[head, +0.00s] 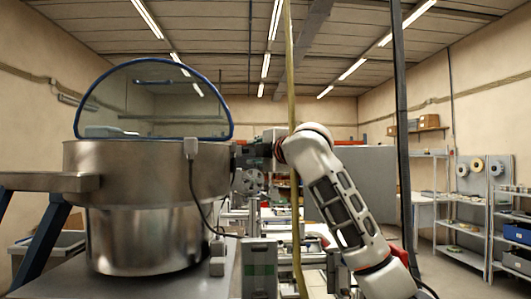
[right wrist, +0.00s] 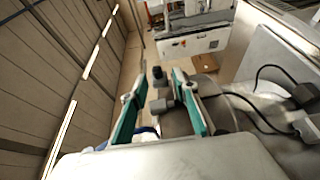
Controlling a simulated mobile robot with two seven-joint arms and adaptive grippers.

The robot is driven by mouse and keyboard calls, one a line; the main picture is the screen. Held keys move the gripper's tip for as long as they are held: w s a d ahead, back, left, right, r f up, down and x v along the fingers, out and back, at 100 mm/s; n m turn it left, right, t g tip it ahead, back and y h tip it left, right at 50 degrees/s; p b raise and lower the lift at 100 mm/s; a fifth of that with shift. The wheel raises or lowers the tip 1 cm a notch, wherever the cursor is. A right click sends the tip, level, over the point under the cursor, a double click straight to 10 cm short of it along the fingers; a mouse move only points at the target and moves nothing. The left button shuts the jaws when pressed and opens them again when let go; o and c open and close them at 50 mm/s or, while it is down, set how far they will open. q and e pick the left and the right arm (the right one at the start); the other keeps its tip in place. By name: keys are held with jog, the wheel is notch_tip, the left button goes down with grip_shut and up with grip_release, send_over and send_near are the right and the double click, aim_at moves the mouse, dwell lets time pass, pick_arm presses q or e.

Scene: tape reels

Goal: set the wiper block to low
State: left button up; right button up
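My right gripper (head: 240,153) reaches in from the right to the right-hand rim of a large steel bowl (head: 150,225) with a clear, blue-edged cover. The right wrist view shows the gripper (right wrist: 157,82) open, its two green-padded fingers apart. Between them, in the picture, is a small grey block with a dark knob (right wrist: 158,75); I cannot tell whether either finger touches it. I cannot tell for sure whether this is the wiper block, nor read its setting. A grey box with a cable (head: 191,148) hangs at the bowl's front rim. My left gripper is out of view.
A dark upright post (head: 401,120) and a thin yellowish pole (head: 291,90) stand near my right arm. Cables (right wrist: 265,115) run close by at the right of the right wrist view. Shelves (head: 465,225) and wall-hung reels (head: 477,165) are far right.

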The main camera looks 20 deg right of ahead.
jog(key=s+d, duration=0.1)
jog(key=s, duration=0.6)
jog(key=shift+s+d, duration=0.25)
jog(key=shift+s, duration=0.15)
